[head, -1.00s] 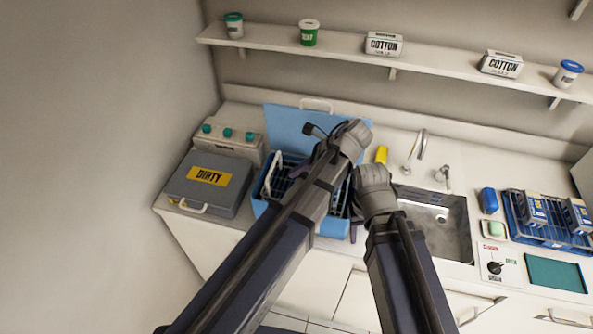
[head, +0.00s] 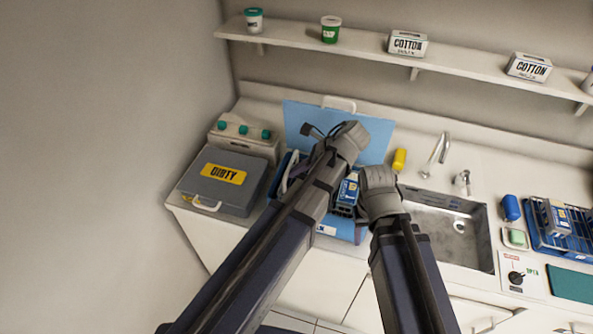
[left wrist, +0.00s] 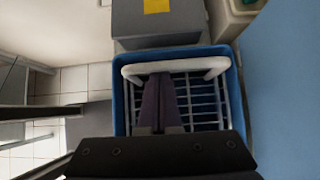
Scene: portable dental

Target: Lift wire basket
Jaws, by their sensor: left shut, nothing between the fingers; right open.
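The wire basket (left wrist: 204,95) sits inside a blue tub (left wrist: 232,90) in the left wrist view; its white handle (left wrist: 175,66) lies across the end near the grey box. My left gripper (left wrist: 160,78) is shut and empty, its purple fingers over the basket with the tips by the handle. I cannot tell whether they touch it. In the head view my left gripper (head: 298,168) is over the tub's left part, and my arm hides much of the basket. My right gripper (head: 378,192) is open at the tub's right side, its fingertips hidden.
A blue pack (head: 347,190) shows between my arms at the tub; its support is unclear. The grey DIRTY box (head: 222,180) stands left of the tub. The raised blue lid (head: 300,118) is behind it. The sink (head: 450,232) and a blue rack (head: 566,240) are to the right.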

